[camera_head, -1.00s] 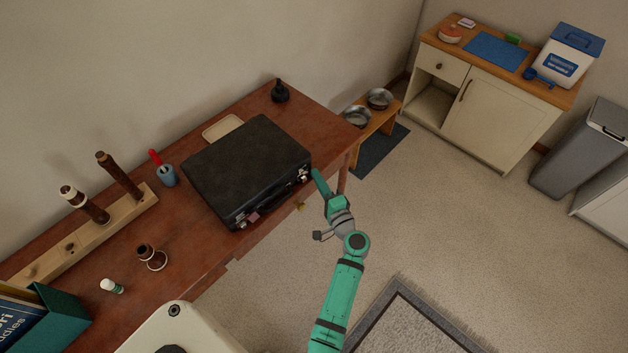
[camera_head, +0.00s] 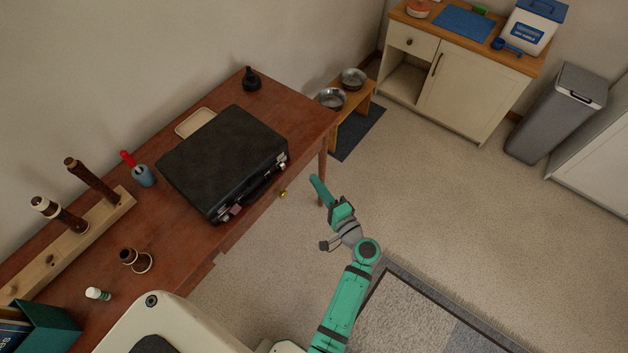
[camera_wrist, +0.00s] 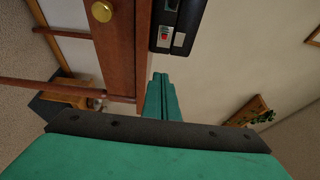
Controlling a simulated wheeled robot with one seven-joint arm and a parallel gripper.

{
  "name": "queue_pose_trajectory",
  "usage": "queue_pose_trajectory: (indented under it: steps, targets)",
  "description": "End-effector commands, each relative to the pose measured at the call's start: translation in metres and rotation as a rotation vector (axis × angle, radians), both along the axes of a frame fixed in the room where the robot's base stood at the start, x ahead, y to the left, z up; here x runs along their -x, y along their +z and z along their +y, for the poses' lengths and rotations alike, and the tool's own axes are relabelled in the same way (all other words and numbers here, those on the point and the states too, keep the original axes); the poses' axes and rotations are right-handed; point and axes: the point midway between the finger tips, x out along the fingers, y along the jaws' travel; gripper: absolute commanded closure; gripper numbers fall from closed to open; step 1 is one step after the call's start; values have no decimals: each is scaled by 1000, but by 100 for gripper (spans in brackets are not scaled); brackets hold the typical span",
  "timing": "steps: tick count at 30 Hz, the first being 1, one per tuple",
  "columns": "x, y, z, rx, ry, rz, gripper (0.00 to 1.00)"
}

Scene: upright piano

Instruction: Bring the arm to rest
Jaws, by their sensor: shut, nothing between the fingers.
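My gripper (camera_head: 318,182) is in the head view over the carpet, just off the right front edge of the brown desk. In the wrist view its green fingers (camera_wrist: 160,92) lie together, with nothing between them. The green arm (camera_head: 345,305) reaches up from the bottom of the head view. A closed black briefcase (camera_head: 222,160) lies on the desk, left of the gripper and apart from it. A corner of the briefcase (camera_wrist: 170,22) also shows in the wrist view.
The desk (camera_head: 190,250) has a brass drawer knob (camera_head: 283,194) near my gripper. A wooden stand (camera_head: 360,102) with two metal bowls is behind it. A cabinet (camera_head: 460,95) and grey bin (camera_head: 555,115) stand at the back right. The carpet (camera_head: 440,190) to the right is free.

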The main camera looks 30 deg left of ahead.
Motion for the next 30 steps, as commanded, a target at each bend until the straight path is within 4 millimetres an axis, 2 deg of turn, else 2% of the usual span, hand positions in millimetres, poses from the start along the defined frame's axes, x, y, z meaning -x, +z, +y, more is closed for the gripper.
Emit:
queue_pose_trajectory:
  steps: [12, 14, 17, 20, 24, 27, 30]
  targets:
    - [-1, 0, -1, 1, -3, 0, 100]
    - [1, -4, -2, 10, -9, 2, 100]
    - [10, -19, -10, 58, -42, 7, 100]
    - [28, -46, -29, 152, -110, 10, 100]
    - [60, -83, -68, 328, -232, 0, 100]
    - [85, -101, -100, 455, -315, -20, 100]
    - [110, -110, -132, 581, -393, -49, 100]
